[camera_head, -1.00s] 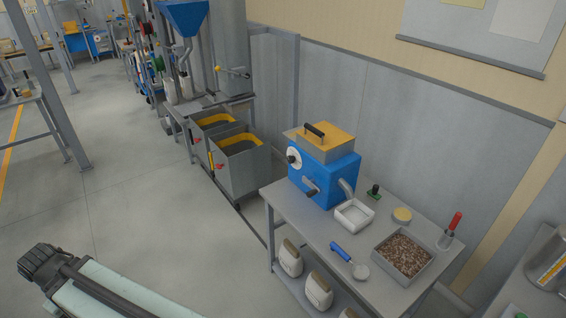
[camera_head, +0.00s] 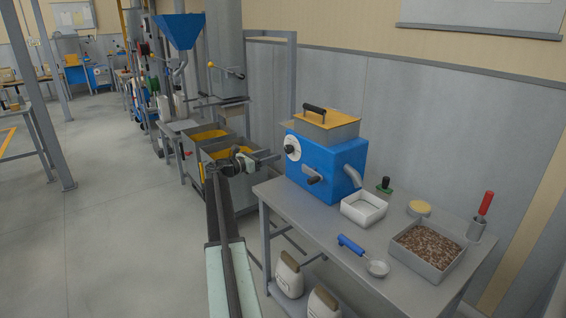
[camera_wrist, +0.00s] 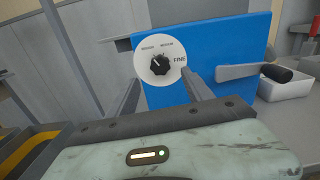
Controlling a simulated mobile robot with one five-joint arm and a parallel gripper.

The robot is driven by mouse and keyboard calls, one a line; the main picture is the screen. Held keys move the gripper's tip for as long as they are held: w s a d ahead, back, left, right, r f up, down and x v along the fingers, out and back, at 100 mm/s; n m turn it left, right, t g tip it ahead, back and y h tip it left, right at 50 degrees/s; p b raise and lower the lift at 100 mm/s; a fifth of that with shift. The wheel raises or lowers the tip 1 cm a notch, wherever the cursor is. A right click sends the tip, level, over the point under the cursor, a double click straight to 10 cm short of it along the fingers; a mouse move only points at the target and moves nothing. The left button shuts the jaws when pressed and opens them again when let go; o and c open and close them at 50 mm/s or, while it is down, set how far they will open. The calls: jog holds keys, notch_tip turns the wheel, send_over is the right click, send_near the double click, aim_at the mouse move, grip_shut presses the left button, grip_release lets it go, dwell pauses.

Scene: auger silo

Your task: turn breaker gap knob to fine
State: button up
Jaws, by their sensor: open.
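The breaker is a blue box (camera_head: 330,168) on the grey table, with a white round dial and a black gap knob (camera_head: 290,149) on its left face. In the wrist view the knob (camera_wrist: 160,64) sits in the middle of the dial (camera_wrist: 143,70). FINE is printed at the dial's right, with two smaller labels along its top. The knob's pointer seems to face upper left, but it is small. My gripper (camera_head: 274,157) is open and empty, left of the dial. In the wrist view its fingers (camera_wrist: 160,80) stand apart below and either side of the knob, not visibly touching it.
A crank (camera_head: 313,180) sticks out of the breaker's front, near the dial. A white tray (camera_head: 347,212), a blue-handled scoop (camera_head: 352,245) and a grey tray of brown bits (camera_head: 458,264) share the table. Yellow-rimmed bins (camera_head: 205,154) stand behind my arm.

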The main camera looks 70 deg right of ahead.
aim_at(286, 149)
jog(key=x, duration=0.7)
jog(key=shift+s+d+r, duration=0.1)
jog(key=shift+d, duration=0.15)
